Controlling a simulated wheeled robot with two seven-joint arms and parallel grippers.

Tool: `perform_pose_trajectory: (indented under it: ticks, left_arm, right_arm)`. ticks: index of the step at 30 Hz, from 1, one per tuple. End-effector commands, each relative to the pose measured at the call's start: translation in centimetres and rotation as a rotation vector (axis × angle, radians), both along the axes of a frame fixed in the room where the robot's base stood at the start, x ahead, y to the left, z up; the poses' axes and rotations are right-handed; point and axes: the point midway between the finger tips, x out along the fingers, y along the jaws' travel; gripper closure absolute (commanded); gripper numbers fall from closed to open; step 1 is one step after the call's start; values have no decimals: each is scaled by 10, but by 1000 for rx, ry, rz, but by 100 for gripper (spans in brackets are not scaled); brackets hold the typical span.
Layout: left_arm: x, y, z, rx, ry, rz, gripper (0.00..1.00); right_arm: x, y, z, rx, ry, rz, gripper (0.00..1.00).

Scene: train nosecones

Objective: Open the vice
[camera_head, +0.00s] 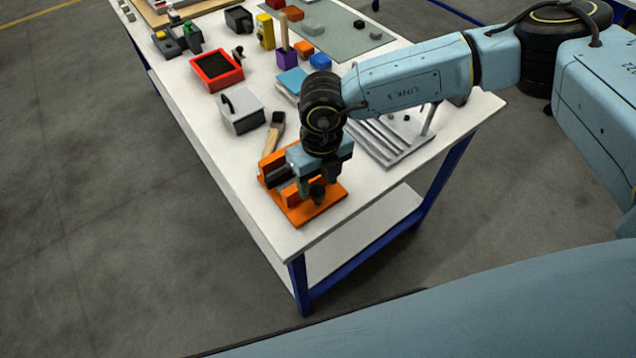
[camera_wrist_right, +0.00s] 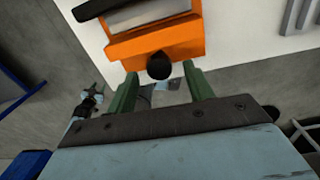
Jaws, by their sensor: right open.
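The orange vice (camera_head: 296,212) sits at the near end of the white table; its orange body (camera_wrist_right: 160,42) also shows in the wrist view. It has dark jaw parts. A round black knob (camera_wrist_right: 158,66) sticks out from its orange end. My right gripper (camera_head: 314,188) is over the vice, pointing down. In the wrist view its two green fingers (camera_wrist_right: 160,75) are apart, one on each side of the knob, with visible gaps. The gripper hides part of the vice in the head view. My left gripper is not seen in the head view.
A wooden-handled brush (camera_head: 275,130) and a grey box with a handle (camera_head: 241,112) lie behind the vice. A red tray (camera_head: 216,70) is farther back. A grey ribbed rack (camera_head: 388,145) is to the right. The table's near edge is close to the vice.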

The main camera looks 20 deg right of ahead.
Motion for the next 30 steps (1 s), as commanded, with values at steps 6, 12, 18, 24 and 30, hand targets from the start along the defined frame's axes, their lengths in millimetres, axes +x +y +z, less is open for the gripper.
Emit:
perform_pose_trajectory:
  ticks: [6, 12, 18, 24, 30]
  left_arm:
    - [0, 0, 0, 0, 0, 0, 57]
    - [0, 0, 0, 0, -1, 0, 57]
    - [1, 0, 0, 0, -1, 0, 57]
    - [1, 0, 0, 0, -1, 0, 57]
    - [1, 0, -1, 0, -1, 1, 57]
  right_arm:
    - [0, 1, -17, 1, 0, 0, 48]
    - [0, 1, -19, 1, -1, 1, 48]
    - [0, 1, -18, 1, 0, 0, 62]
    - [0, 1, -18, 1, 0, 0, 89]
    - [0, 1, -18, 2, 0, 11, 92]
